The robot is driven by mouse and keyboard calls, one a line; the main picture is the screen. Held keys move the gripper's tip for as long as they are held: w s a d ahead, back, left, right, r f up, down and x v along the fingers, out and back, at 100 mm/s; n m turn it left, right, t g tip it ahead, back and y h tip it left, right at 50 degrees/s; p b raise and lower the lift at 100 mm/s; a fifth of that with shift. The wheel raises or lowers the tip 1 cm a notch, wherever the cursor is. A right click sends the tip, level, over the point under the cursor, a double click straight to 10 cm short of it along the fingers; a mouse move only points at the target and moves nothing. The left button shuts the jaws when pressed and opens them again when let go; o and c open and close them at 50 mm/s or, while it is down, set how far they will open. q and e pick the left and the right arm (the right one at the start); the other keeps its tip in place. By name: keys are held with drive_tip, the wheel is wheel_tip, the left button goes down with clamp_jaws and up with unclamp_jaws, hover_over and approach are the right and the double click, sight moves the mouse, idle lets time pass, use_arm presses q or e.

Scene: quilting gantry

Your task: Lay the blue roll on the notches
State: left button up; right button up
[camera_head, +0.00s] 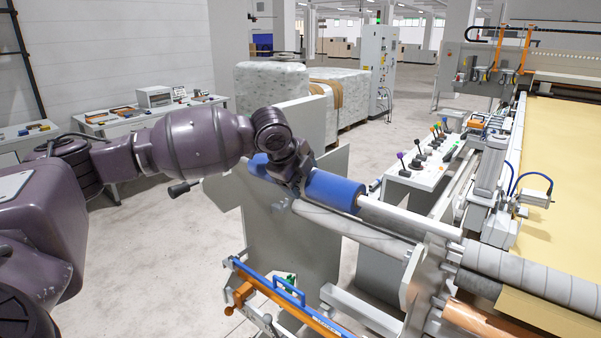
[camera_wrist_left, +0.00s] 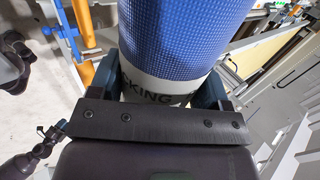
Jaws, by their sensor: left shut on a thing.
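The blue roll (camera_head: 334,190) lies nearly level in the middle of the head view, with a pale bar (camera_head: 410,216) showing beyond its right end. My left gripper (camera_head: 288,178) reaches it from the left and is shut around it. In the left wrist view the textured blue roll (camera_wrist_left: 185,35) and its white lettered band (camera_wrist_left: 150,87) sit between my fingers. Grey upright plates (camera_head: 429,275) stand at the right end of the bar. The notches cannot be made out clearly, and I cannot tell whether the roll touches them. My right gripper is out of view.
A grey roller (camera_head: 345,228) runs just below the blue roll. A large grey side plate (camera_head: 262,235) stands behind my gripper. An orange and blue rail (camera_head: 290,300) lies in front. A lever console (camera_head: 425,165) and yellow fabric bed (camera_head: 560,150) are right.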

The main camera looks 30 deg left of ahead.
use_arm(q)
drive_tip(key=shift+f, duration=2.9)
drive_tip(key=o, duration=1.4)
drive_tip(key=shift+c, duration=0.2)
drive_tip(key=shift+f, duration=0.15)
drive_tip(key=shift+s, duration=0.1)
drive_tip(key=b+v, duration=0.1)
drive_tip(key=v, duration=1)
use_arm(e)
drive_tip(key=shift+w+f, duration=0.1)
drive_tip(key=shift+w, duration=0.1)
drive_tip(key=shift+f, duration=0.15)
